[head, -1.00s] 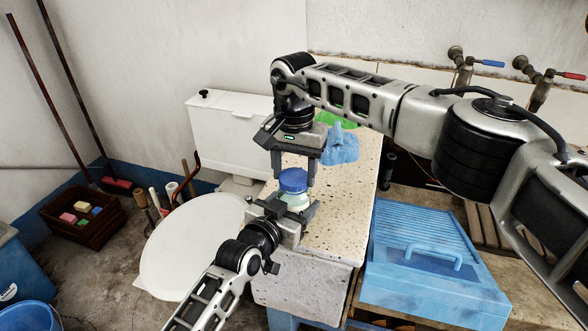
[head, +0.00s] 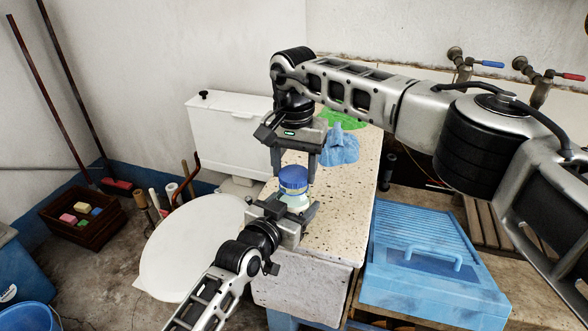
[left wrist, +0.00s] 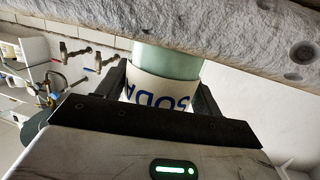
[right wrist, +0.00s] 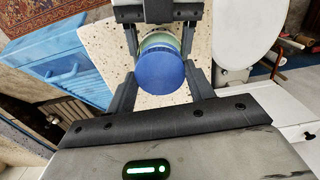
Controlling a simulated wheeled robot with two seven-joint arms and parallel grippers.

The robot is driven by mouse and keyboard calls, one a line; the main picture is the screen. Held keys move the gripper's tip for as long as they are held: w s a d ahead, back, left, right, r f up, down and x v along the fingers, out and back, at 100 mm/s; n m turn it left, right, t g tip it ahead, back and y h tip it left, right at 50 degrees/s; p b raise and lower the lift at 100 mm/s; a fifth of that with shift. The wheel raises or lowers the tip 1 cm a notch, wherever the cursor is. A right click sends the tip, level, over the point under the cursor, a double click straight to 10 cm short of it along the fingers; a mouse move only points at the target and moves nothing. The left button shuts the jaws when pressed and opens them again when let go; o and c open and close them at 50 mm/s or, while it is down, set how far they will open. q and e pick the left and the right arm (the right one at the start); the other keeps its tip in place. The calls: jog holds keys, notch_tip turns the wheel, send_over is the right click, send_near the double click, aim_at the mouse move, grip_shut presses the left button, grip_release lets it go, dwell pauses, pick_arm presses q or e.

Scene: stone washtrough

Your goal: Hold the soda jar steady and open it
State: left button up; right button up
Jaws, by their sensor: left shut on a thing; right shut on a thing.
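The soda jar (head: 297,201) stands upright near the front end of the speckled stone slab. Its pale green glass and white band with blue "SODA" lettering show in the left wrist view (left wrist: 160,92). My left gripper (head: 285,210) is shut around the jar body from the front. The blue lid (head: 293,178) is at the jar's top; it fills the middle of the right wrist view (right wrist: 160,72). My right gripper (head: 293,176) comes from above and is shut on the lid, one finger on each side.
A blue cloth (head: 341,148) and a green cloth (head: 340,118) lie farther back on the slab (head: 345,205). A blue ribbed washboard box (head: 425,255) is at the right. A white toilet lid (head: 190,245) is at the left. The slab behind the jar is mostly clear.

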aim_at(294, 173)
jog(key=shift+r, duration=0.65)
jog(key=shift+r, duration=2)
pick_arm(q)
jog(key=o, duration=2)
jog(key=shift+c, duration=0.2)
